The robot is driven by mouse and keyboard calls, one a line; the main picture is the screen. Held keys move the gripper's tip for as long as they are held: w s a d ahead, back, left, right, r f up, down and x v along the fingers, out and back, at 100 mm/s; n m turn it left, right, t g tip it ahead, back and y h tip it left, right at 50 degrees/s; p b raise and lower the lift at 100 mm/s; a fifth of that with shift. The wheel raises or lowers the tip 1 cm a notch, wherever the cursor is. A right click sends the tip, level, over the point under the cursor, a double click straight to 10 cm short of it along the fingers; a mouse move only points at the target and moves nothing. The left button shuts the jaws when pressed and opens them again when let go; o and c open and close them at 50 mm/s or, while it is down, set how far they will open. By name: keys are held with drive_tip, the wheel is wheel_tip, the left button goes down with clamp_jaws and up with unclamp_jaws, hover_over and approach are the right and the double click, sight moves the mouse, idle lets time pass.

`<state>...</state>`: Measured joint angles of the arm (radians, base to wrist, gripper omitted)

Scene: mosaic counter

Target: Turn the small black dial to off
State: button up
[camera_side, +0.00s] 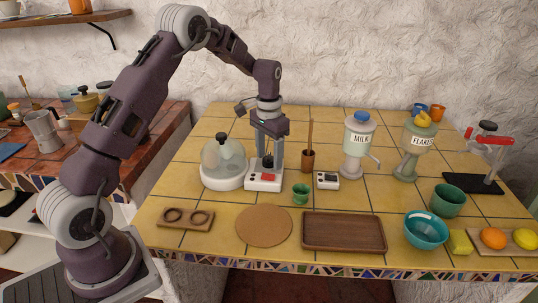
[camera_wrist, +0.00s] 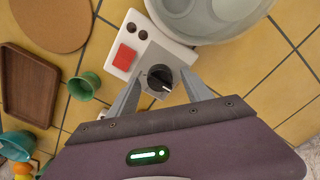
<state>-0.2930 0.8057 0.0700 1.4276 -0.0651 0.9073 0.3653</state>
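The small black dial (camera_wrist: 160,77) sits on a grey mount at one end of a white box (camera_wrist: 124,44). Its white mark points toward the lower right in the wrist view. The same white box (camera_side: 262,184) stands on the counter in the side view, where the dial is mostly hidden by my fingers. My gripper (camera_side: 267,158) points straight down over the dial end. In the wrist view my gripper (camera_wrist: 161,80) is open, one finger on each side of the dial, with a visible gap. I cannot read an off marking.
The box also carries a red square button (camera_wrist: 125,57) and two dark round knobs. A glass dome (camera_side: 223,160) on a white base stands close on its left. A green cup (camera_side: 300,194), a brown pot (camera_side: 308,161) and a small white device (camera_side: 326,180) stand to the right.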

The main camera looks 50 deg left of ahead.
sight(269, 155)
wheel_tip(269, 155, up, 7)
drive_tip(key=shift+r, duration=0.1)
idle(0.4)
drive_tip(key=s+d+r+t, duration=0.3)
drive_tip(key=s+d+r, duration=0.8)
drive_tip(key=s+r, duration=0.45)
drive_tip(key=s+d+f+t, duration=0.1)
drive_tip(key=s+d+f, duration=0.1)
drive_tip(key=s, duration=0.6)
drive_tip(key=s+d+f+t, duration=0.1)
drive_tip(key=s+d, duration=0.1)
drive_tip(key=s, duration=0.6)
drive_tip(key=shift+d+f+t, duration=0.3)
drive_tip(key=shift+d+f, duration=0.05)
